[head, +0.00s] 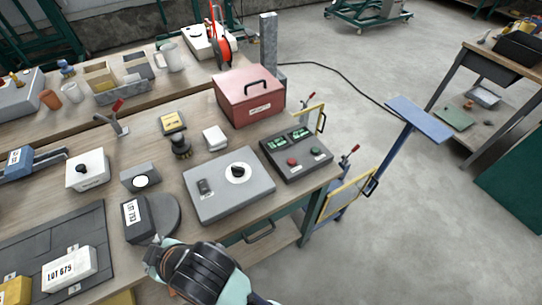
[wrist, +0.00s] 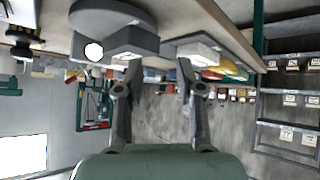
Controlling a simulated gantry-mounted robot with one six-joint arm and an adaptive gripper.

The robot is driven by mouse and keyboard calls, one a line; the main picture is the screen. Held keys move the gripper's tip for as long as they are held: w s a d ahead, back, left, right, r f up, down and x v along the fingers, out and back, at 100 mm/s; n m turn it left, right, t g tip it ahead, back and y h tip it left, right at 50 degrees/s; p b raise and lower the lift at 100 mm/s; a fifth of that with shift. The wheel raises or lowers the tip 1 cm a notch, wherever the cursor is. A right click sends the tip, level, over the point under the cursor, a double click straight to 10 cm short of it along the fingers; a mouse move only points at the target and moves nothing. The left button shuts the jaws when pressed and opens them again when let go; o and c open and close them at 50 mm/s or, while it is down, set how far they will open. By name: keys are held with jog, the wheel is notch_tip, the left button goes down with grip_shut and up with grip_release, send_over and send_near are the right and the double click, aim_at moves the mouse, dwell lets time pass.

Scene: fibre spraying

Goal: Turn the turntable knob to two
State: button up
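A grey control box (head: 228,187) sits on the bench near its front edge. Its black knob (head: 238,171) is on a white round dial; the dial marks are too small to read. The box has a dark rocker switch (head: 203,187) at its left. The round grey turntable (head: 170,213) stands left of the box, with a dark block labelled LOT 773 (head: 134,220) at its left. My gripper (head: 154,253) is in front of the turntable, apart from the knob. In the wrist view my gripper (wrist: 157,72) has its fingers spread, with nothing between them.
A two-display unit (head: 296,151) with red and green buttons stands right of the control box. A red case (head: 250,97) is behind. A white box with another black knob (head: 87,169) is at left. Open floor (head: 330,80) lies beyond the bench's right end.

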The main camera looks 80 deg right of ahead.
jog(key=d+g+p, duration=0.1)
jog(key=d, duration=0.4)
jog(key=s+d+g+p, duration=0.1)
jog(key=d, duration=0.4)
jog(key=s+d+r+p, duration=0.1)
jog(key=d, duration=0.5)
jog(key=shift+s+d+g, duration=0.1)
jog(key=shift+s+g, duration=0.15)
jog(key=shift+g, duration=0.15)
jog(key=r+g+p, duration=0.1)
jog(key=p, duration=0.2)
send_over(238, 167)
jog(key=a, duration=0.4)
jog(key=s+d+g+y, duration=0.1)
jog(key=s+d+y, duration=0.1)
jog(key=s+d, duration=0.15)
jog(key=shift+m+h, duration=0.3)
jog(key=b+x, duration=0.2)
jog(key=x, duration=0.5)
jog(key=shift+w+f, duration=0.2)
jog(key=shift+w, duration=0.05)
grip_shut()
